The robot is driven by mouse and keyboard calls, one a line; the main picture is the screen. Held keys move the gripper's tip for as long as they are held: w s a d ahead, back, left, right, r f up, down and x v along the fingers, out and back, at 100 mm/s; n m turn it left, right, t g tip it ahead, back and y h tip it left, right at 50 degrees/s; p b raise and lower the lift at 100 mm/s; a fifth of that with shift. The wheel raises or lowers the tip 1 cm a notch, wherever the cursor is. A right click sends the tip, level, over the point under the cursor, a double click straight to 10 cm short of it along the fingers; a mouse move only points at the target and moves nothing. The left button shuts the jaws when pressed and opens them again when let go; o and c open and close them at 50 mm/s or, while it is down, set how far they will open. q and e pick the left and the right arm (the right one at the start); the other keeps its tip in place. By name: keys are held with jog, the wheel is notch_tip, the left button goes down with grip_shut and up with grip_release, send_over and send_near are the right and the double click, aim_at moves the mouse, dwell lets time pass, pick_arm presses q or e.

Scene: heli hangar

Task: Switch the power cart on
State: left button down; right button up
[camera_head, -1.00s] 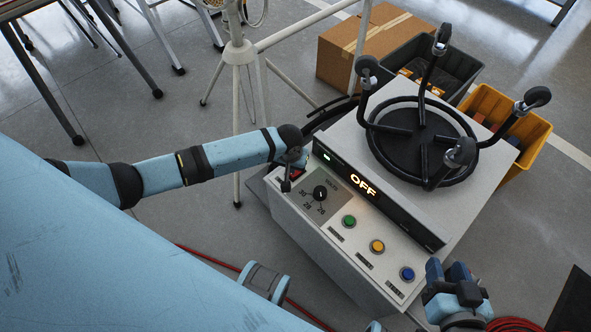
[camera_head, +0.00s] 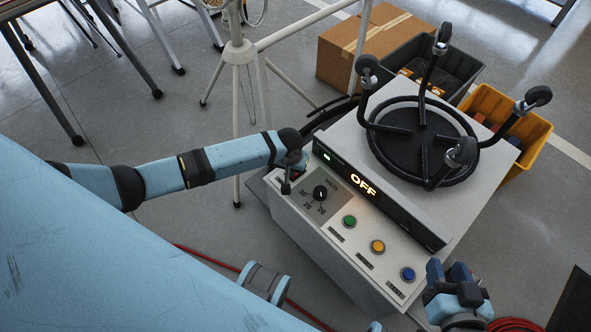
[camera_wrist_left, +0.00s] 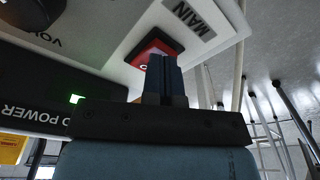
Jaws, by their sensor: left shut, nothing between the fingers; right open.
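The power cart (camera_head: 335,247) is a pale grey box with a lit "OFF" display (camera_head: 363,186), a small green light, a black knob (camera_head: 320,193), and green (camera_head: 349,221), yellow (camera_head: 377,246) and blue (camera_head: 407,273) buttons. A red rocker switch (camera_wrist_left: 150,47) beside the "MAIN" label (camera_wrist_left: 192,18) shows in the left wrist view. My left gripper (camera_head: 287,186) is shut and empty, its fingertips at the switch and covering part of it. I cannot tell whether they press it. My right gripper (camera_head: 452,272) is open and empty near the cart's blue-button end.
A black wheeled ring stand (camera_head: 424,128) sits upside down on the cart. A cardboard box (camera_head: 375,42), a dark crate (camera_head: 461,68) and a yellow crate (camera_head: 537,133) stand behind it. A white tripod stand (camera_head: 239,52) is near my left arm. A red cable crosses the floor.

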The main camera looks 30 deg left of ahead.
pick_arm(q)
jog(key=shift+f, duration=0.3)
pick_arm(e)
jog(key=shift+f, duration=0.15)
pick_arm(q)
jog(key=shift+r, duration=0.1)
jog(key=shift+r+p, duration=0.55)
jog(key=shift+p, duration=0.15)
jog(key=shift+r+p, duration=0.55)
jog(key=shift+p, duration=0.2)
jog(key=shift+r+p, duration=0.35)
notch_tip(320, 180, up, 3)
jog(key=p, duration=0.4)
jog(key=shift+r, duration=0.2)
jog(key=shift+r+p, duration=0.3)
jog(key=shift+p, duration=0.2)
pick_arm(e)
jog(key=shift+s+d+f+g+h, duration=0.15)
jog(key=shift+s+d+g+h, duration=0.6)
jog(key=shift+d+g, duration=0.3)
pick_arm(q)
jog(key=shift+s+f, duration=0.1)
jog(key=shift+s, duration=0.05)
pick_arm(e)
jog(key=shift+s, duration=0.1)
